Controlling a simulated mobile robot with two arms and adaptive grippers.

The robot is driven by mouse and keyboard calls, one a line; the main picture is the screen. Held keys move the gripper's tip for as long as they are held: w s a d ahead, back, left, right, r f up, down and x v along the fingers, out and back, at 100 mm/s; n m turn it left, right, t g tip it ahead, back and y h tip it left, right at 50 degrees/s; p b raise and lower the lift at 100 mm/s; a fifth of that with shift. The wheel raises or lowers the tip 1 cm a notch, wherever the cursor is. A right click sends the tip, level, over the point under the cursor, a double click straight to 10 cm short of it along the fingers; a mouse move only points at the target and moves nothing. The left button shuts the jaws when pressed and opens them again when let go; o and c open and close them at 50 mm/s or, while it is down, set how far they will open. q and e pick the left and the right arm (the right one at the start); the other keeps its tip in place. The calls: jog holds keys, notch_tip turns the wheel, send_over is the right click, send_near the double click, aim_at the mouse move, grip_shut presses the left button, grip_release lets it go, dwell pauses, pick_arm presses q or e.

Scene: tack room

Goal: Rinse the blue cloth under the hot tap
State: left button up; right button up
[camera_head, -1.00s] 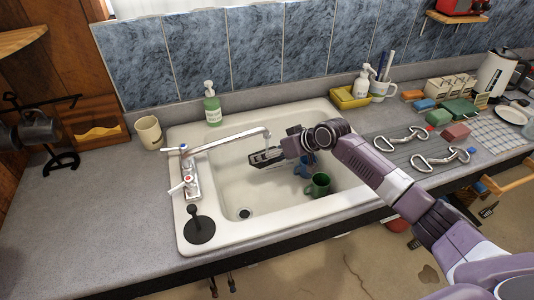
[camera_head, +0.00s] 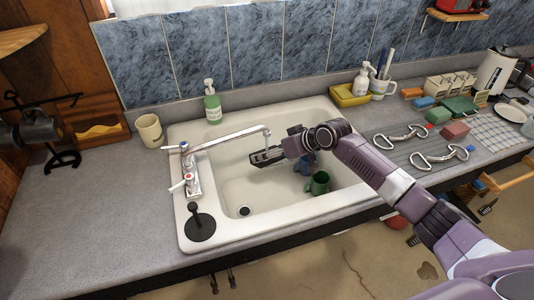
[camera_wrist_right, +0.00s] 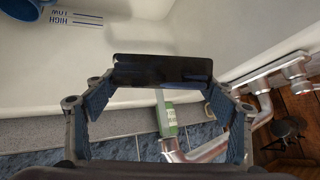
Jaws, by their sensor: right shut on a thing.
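My right gripper (camera_head: 266,157) is over the sink basin (camera_head: 245,190), just below the tap spout (camera_head: 266,130). It is shut on a dark, flat thing, which spans the fingertips in the wrist view (camera_wrist_right: 162,70). It looks almost black, so I cannot tell by colour that it is the blue cloth. No other blue cloth is visible. The tap has a red-marked handle (camera_head: 189,178) in front and a blue-marked handle (camera_head: 184,147) behind. Whether water runs from the spout is unclear. My left gripper is not in view.
A blue cup (camera_head: 304,166) and a green mug (camera_head: 319,182) stand in the basin, right of my gripper. A black plunger-like stopper (camera_head: 200,226) is on the front-left rim. A green soap bottle (camera_head: 212,104) and beige mug (camera_head: 149,131) are behind. Counter at left is clear.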

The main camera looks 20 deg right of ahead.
jog(key=shift+w+b, duration=0.4)
jog(key=shift+w, duration=0.35)
jog(key=shift+s+d+p, duration=0.35)
jog(key=shift+s+d, duration=0.05)
jog(key=s+d+p, duration=0.2)
jog(key=s+d, duration=0.4)
jog(key=shift+d, duration=0.2)
dwell(0.4)
